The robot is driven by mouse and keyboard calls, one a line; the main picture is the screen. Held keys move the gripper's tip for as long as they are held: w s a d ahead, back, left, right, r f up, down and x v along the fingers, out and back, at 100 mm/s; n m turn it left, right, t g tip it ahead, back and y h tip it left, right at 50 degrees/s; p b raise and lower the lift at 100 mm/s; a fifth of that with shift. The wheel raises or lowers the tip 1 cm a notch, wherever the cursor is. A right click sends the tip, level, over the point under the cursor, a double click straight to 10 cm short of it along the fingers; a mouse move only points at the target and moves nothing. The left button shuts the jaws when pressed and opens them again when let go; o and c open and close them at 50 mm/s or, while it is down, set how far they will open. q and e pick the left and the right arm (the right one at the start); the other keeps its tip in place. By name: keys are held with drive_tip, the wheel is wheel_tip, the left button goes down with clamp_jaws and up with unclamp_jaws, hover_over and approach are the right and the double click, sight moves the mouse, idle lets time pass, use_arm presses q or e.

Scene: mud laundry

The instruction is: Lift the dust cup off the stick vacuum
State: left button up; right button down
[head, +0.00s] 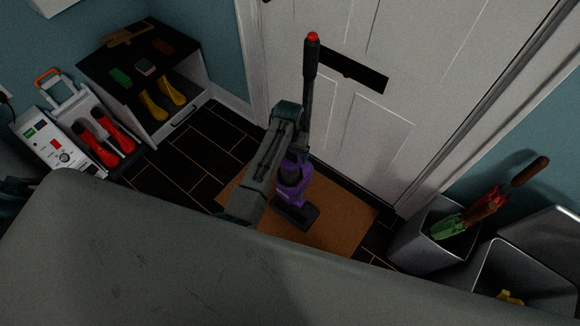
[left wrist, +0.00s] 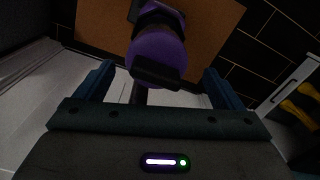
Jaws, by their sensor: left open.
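The stick vacuum stands upright before the door, its black handle (head: 311,58) red-tipped at the top and its dark floor head (head: 295,213) on the mat. Its purple body (head: 293,184), where the dust cup sits, is partly hidden behind my left arm in the head view. In the left wrist view a rounded purple part (left wrist: 157,52), likely the cup, has a black piece (left wrist: 163,75) across its near side. My left gripper (left wrist: 158,70) is open, with one finger either side of this part and visible gaps. My right gripper is not in view.
An orange-brown mat (head: 345,222) lies under the vacuum, before a white door (head: 370,100). A dark-topped bench (head: 140,55) with yellow boots stands left, beside a white machine (head: 55,143) and red boots. Grey bins (head: 410,245) stand right.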

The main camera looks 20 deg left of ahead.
sight(290, 161)
use_arm(q)
drive_tip(key=shift+d+f, duration=0.15)
drive_tip(key=shift+f, duration=2.8)
drive_tip(key=c, duration=1.1)
drive_tip(key=shift+r, duration=0.2)
